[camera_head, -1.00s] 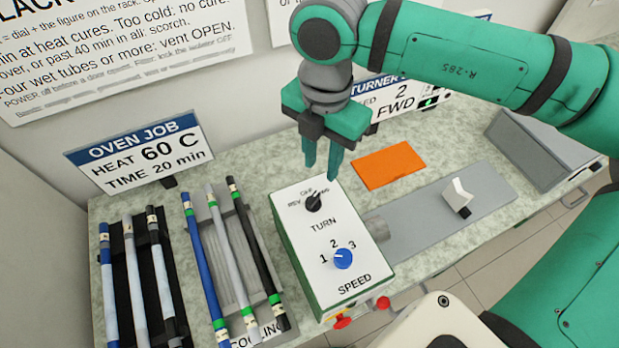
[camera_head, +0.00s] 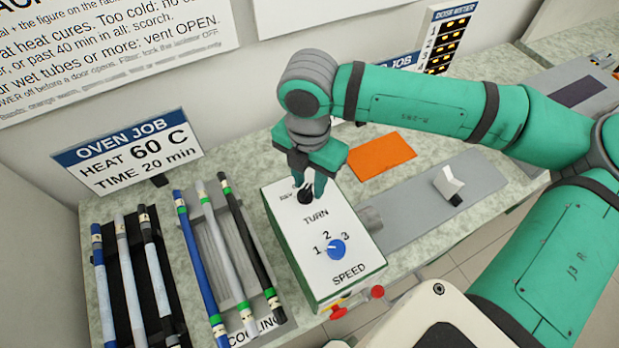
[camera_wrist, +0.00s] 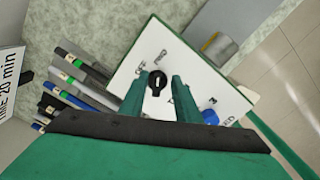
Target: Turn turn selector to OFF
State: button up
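The turn selector (camera_head: 306,195) is a black knob at the far end of the white top of a green control box (camera_head: 349,266). Its labels are partly covered in the head view. My gripper (camera_head: 310,188) is over the selector, pointing down. In the wrist view its two green fingers (camera_wrist: 160,92) are apart, with the knob between their tips. I cannot tell whether they touch it.
A blue speed knob (camera_head: 336,249) sits nearer on the same box. Two racks of rods (camera_head: 237,268) stand to the left. An orange mat (camera_head: 381,156) and a grey bed with a white block (camera_head: 448,182) lie to the right. Red knobs (camera_head: 377,292) project at the box's front.

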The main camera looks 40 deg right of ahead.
jog(key=c, duration=0.5)
grip_shut()
jog(key=shift+a, duration=0.4)
